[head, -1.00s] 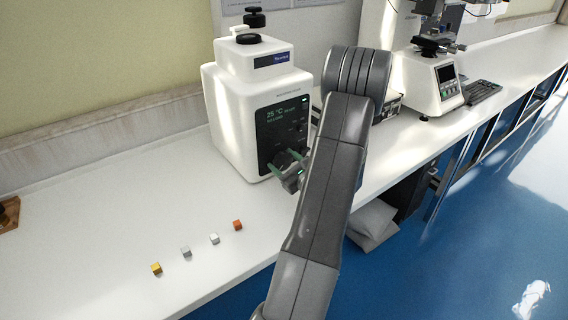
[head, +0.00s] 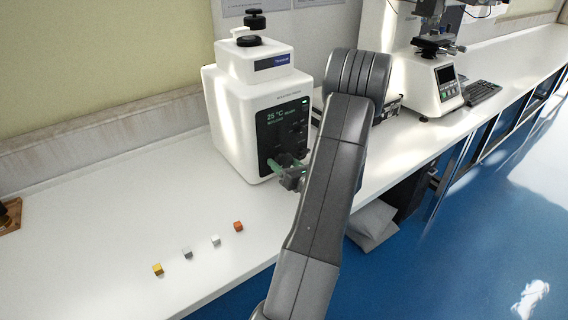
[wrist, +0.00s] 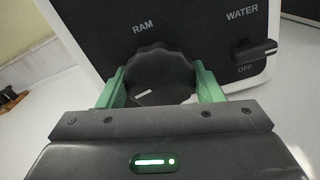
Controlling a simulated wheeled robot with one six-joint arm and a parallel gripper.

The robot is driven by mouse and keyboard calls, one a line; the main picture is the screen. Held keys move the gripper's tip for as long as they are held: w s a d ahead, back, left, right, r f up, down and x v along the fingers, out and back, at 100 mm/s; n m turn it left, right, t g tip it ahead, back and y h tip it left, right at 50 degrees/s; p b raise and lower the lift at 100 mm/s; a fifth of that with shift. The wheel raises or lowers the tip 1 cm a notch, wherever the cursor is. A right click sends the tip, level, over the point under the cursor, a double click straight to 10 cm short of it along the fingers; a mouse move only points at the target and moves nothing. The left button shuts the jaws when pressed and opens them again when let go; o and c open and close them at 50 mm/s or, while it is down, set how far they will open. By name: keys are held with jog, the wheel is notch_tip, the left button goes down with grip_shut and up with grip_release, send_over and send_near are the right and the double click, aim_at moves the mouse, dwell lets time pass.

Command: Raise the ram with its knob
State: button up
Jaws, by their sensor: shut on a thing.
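The ram knob (wrist: 160,68) is dark and scalloped, under the printed word RAM on the black front panel in the wrist view. A short white mark shows low on its left part, slanting. My gripper (wrist: 161,88) has its green fingers on both sides of the knob and is shut on it. In the head view my gripper (head: 286,167) is at the lower front panel of the white machine (head: 233,115). There the knob is mostly hidden by the fingers.
In the wrist view the WATER lever (wrist: 256,52) is right of the knob, above the word OFF. Small orange (head: 238,226), white, grey and yellow cubes stand in a row on the bench (head: 90,215). Another tester (head: 432,80) is to the right.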

dwell(0.3)
jog(key=o, duration=1)
jog(key=shift+c, duration=0.2)
jog(key=shift+d, duration=0.1)
jog(key=b+v, duration=0.1)
jog(key=v, duration=1.2)
jog(key=shift+s+d, duration=0.2)
jog(key=shift+s, duration=0.15)
jog(key=p+x, duration=0.1)
jog(key=x, duration=1.3)
jog(key=shift+s+d, duration=0.1)
